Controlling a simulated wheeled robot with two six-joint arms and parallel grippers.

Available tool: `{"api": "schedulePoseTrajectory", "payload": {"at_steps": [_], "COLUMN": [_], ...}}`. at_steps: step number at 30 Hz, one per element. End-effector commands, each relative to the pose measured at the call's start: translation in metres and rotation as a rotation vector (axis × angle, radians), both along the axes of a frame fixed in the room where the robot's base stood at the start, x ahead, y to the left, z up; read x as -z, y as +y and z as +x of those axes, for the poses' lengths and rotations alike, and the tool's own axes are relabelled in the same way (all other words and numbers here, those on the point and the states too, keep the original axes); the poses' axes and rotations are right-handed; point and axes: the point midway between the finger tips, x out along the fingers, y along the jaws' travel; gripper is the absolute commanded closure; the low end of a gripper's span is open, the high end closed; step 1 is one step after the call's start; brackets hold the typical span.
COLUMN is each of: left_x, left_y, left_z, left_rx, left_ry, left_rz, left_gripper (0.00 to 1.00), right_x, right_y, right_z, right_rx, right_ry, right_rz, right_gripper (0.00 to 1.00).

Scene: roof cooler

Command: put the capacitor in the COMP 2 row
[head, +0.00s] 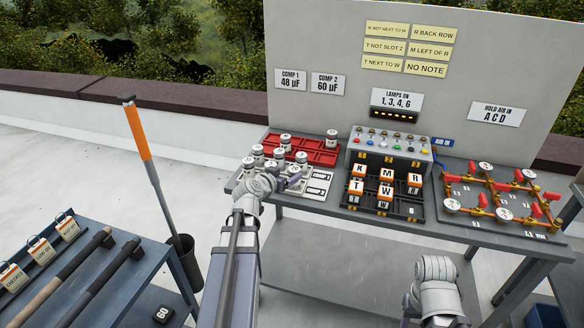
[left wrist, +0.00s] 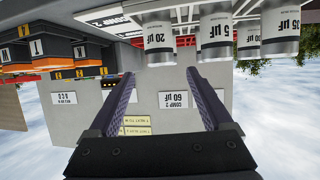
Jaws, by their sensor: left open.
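A light tray with slots (head: 319,184) lies at the bench's front; a COMP 2 label (left wrist: 108,21) shows in the wrist view. My left gripper (left wrist: 160,72) is open and empty, near the capacitors (head: 271,166); my arm hides part of that area in the head view. My right gripper is not visible. Which capacitor is meant cannot be told.
A red tray (head: 318,153) holding capacitors lies behind. A wall sign reads COMP 2 60 µF (head: 327,84), beside COMP 1 48 µF (head: 290,80). A lettered block rack (head: 344,200) and red-valved piping (head: 450,188) occupy the bench to the right.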

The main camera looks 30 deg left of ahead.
Motion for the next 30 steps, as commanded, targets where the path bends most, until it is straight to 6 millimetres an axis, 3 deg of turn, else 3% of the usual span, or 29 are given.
{"api": "schedulePoseTrajectory", "payload": {"at_steps": [3,9,23,26,29,30], "left_x": [-0.012,-0.018,-0.018,-0.011,0.008,0.018], "left_y": [-0.003,-0.004,-0.006,-0.031,-0.088,-0.118], "left_z": [-0.024,-0.042,-0.046,-0.04,-0.034,-0.034], "left_rx": [-0.002,-0.001,0.005,0.056,0.169,0.222], "left_ry": [0.0,0.0,0.004,0.04,0.139,0.198], "left_rz": [0.001,0.001,0.0,-0.017,-0.048,-0.063], "left_gripper": [0.16,0.16,0.16,0.16,0.16,0.16], "right_x": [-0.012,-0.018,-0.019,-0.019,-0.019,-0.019], "right_y": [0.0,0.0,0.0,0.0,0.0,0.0], "right_z": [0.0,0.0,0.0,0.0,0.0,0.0], "right_rx": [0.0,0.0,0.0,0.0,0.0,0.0], "right_ry": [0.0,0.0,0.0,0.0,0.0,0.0], "right_rz": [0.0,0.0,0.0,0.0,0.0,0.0], "right_gripper": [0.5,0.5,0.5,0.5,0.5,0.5]}}
